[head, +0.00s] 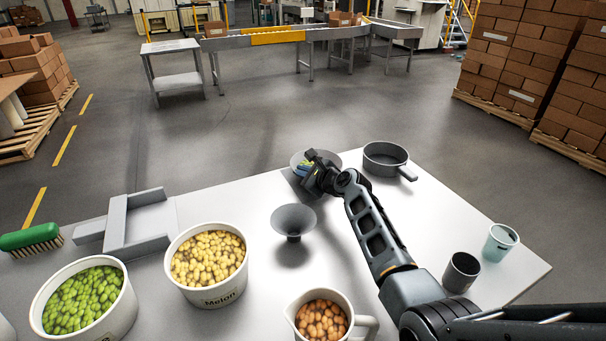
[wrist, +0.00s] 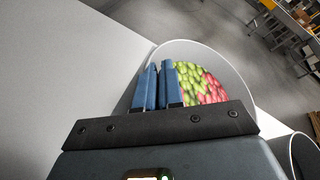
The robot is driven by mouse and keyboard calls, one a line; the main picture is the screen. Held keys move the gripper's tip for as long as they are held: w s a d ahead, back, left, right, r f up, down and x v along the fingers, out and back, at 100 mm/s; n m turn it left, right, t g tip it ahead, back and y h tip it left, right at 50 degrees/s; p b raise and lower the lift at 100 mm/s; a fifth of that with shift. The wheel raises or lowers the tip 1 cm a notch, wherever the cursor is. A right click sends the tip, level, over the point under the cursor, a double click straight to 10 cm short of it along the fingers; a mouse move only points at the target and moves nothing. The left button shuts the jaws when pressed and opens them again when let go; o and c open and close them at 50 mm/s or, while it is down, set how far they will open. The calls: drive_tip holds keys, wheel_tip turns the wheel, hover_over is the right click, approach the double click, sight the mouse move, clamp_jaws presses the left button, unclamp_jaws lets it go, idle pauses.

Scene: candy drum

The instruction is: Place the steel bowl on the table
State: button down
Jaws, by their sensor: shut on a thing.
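The steel bowl (head: 332,160) is at the table's far edge in the head view, largely hidden behind my gripper (head: 305,164). In the wrist view the bowl (wrist: 232,76) holds green and red candies. My gripper's blue fingers (wrist: 159,85) are close together on the near left part of its rim. The bowl looks level. I cannot tell whether its base touches the white table (head: 235,200). The table (wrist: 60,60) also shows at left in the wrist view.
A grey pan (head: 385,158) stands right of the bowl. A grey funnel (head: 293,220) stands nearer. Tubs of yellow (head: 208,292) and green candies (head: 88,324), a jug (head: 320,334) and two cups (head: 461,273) (head: 499,244) stand in front. Bare table lies between funnel and cups.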

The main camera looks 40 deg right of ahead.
drive_tip(key=shift+f, duration=0.2)
drive_tip(key=shift+f, duration=0.1)
drive_tip(key=c, duration=1.3)
unclamp_jaws()
drive_tip(key=shift+r, duration=0.2)
drive_tip(key=v, duration=1.2)
drive_tip(key=shift+p, duration=0.4)
drive_tip(key=shift+f, duration=0.1)
